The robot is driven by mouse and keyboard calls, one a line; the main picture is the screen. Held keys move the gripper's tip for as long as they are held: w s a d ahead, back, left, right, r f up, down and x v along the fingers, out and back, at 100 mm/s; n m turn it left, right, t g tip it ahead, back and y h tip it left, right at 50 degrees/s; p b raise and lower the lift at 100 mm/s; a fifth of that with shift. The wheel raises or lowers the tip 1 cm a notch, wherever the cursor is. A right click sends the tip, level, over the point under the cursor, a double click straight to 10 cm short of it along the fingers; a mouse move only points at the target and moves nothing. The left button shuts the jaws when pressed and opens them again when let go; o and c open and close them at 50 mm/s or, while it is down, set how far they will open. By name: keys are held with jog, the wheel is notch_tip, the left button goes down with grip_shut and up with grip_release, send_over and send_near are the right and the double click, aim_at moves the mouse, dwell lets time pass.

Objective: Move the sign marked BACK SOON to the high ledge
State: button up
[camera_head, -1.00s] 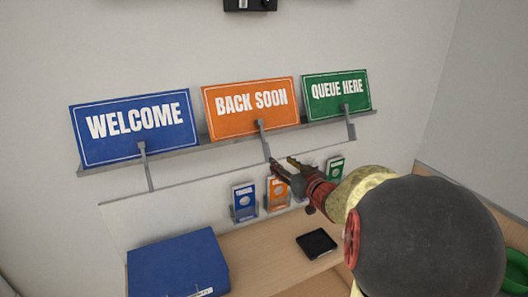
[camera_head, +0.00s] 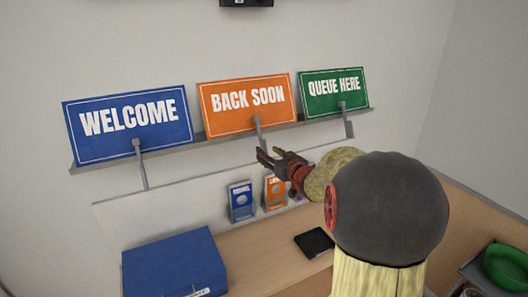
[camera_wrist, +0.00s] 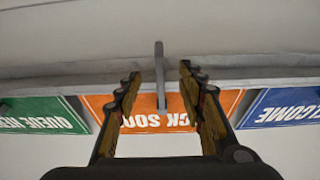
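The orange BACK SOON sign (camera_head: 247,104) leans on a grey wall ledge (camera_head: 205,143), between the blue WELCOME sign (camera_head: 130,123) and the green QUEUE HERE sign (camera_head: 334,92). A grey bracket (camera_head: 257,128) stands in front of its lower edge. My gripper (camera_head: 268,157) is open and empty, below and in front of the orange sign. In the wrist view the orange sign (camera_wrist: 205,103) appears upside down behind my gripper (camera_wrist: 159,73). The bracket (camera_wrist: 160,85) shows between the spread fingers; I cannot tell whether they touch it. No separate higher ledge is identifiable.
Below, the wooden counter (camera_head: 262,256) carries a blue binder (camera_head: 172,262), a black pad (camera_head: 314,242), and blue (camera_head: 241,201) and orange (camera_head: 275,191) card holders. A green bowl (camera_head: 507,266) is at the lower right. A black fixture (camera_head: 246,3) is above.

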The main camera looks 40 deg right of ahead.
aim_at(265, 145)
jog(key=shift+x, duration=1.9)
grip_shut()
jog(key=shift+r, duration=0.3)
dwell(0.6)
jog(key=shift+r+p, duration=0.35)
jog(key=shift+p, duration=0.1)
jog(key=shift+r+p, duration=0.4)
jog(key=shift+r, duration=0.1)
